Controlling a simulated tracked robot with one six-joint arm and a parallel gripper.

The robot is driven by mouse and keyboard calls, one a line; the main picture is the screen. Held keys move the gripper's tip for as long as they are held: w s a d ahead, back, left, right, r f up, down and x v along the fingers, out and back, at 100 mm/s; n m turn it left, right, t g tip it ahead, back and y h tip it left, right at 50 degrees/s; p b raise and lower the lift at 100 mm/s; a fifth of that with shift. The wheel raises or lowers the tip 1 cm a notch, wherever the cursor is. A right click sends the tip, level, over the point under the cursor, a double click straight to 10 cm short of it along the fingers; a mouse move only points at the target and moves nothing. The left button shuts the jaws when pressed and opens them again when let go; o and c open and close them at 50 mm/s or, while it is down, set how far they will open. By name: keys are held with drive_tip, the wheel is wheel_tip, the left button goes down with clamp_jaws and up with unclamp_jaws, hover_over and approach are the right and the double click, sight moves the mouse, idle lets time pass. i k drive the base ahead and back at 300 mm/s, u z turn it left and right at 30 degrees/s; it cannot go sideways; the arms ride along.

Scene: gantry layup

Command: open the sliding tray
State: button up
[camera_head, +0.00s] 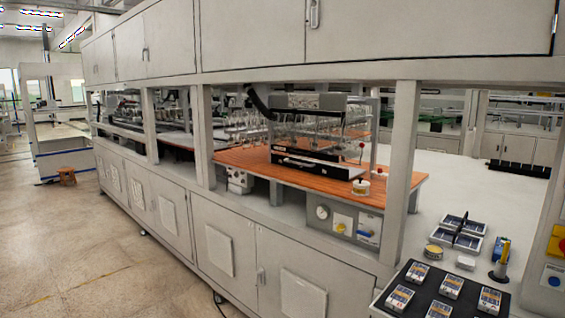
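A machine with a clear housing (318,125) stands on an orange-brown worktop (240,160) behind the frame posts. At its lower front is a low black unit with a light bar-like strip (298,163). It looks like the front of the sliding tray and appears to sit flush under the housing, though it is small and I cannot be sure. My gripper is not in this view, so its place relative to the tray does not show.
A grey post (402,165) stands right of the machine. A control panel (342,220) is below. A black tray with several small packs (450,286) is at the lower right. Open floor (70,240) lies left of the cabinets.

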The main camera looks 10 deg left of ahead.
sight(338, 171)
drive_tip(key=u, duration=0.35)
drive_tip(key=i, duration=0.95)
drive_tip(key=u, duration=0.7)
drive_tip(key=i, duration=0.8)
drive_tip(key=u, duration=0.75)
drive_tip(key=i, duration=1.55)
drive_tip(key=u, duration=0.4)
